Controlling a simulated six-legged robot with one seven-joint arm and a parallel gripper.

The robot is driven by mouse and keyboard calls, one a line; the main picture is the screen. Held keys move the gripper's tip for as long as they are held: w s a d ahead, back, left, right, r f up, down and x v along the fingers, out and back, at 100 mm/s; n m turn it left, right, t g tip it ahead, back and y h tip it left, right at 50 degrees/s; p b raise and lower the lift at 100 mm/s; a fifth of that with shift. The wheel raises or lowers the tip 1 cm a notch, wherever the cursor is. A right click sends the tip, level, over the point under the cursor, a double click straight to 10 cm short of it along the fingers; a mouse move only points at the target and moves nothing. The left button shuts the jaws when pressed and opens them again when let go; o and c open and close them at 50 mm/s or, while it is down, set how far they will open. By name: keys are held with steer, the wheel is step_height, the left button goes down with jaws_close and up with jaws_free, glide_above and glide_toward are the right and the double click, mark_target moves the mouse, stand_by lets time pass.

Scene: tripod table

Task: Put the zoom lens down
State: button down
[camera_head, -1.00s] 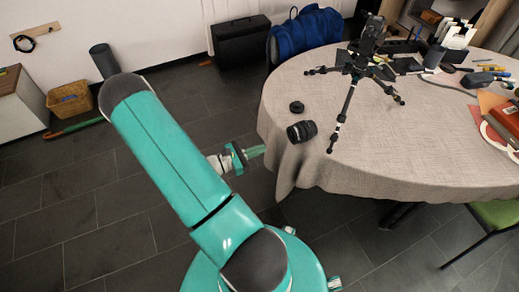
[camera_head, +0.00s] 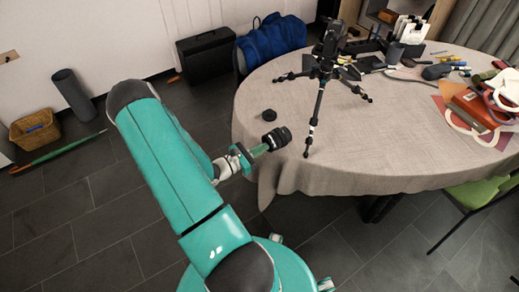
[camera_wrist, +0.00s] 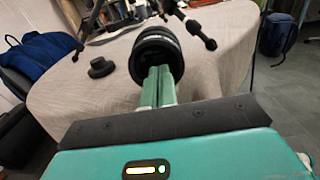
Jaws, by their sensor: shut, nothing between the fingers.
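The zoom lens (camera_head: 277,138) is a black ribbed cylinder lying on the tablecloth near the edge of the round table (camera_head: 300,172). In the wrist view the lens (camera_wrist: 157,52) is just beyond my fingertips, with its round end facing me. My gripper (camera_head: 264,150) has its green fingers together, pointing at the lens. In the wrist view the shut fingers (camera_wrist: 160,82) overlap the lower part of the lens. I cannot tell whether they touch it. Nothing is held between them.
A small black cap (camera_head: 269,115) lies behind the lens. A black tripod (camera_head: 319,95) stands to its right, one foot close by. Papers, a red box (camera_head: 473,111) and tools crowd the right side. The table's front middle is bare cloth. A green chair (camera_head: 480,193) is at right.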

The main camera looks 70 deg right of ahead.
mark_target(283, 137)
steer(key=x, duration=1)
steer(key=shift+s+d, duration=0.15)
steer(key=shift+w+a, duration=0.3)
steer(key=shift+w, duration=0.05)
steer(key=v, duration=1.3)
steer(key=shift+w, duration=0.25)
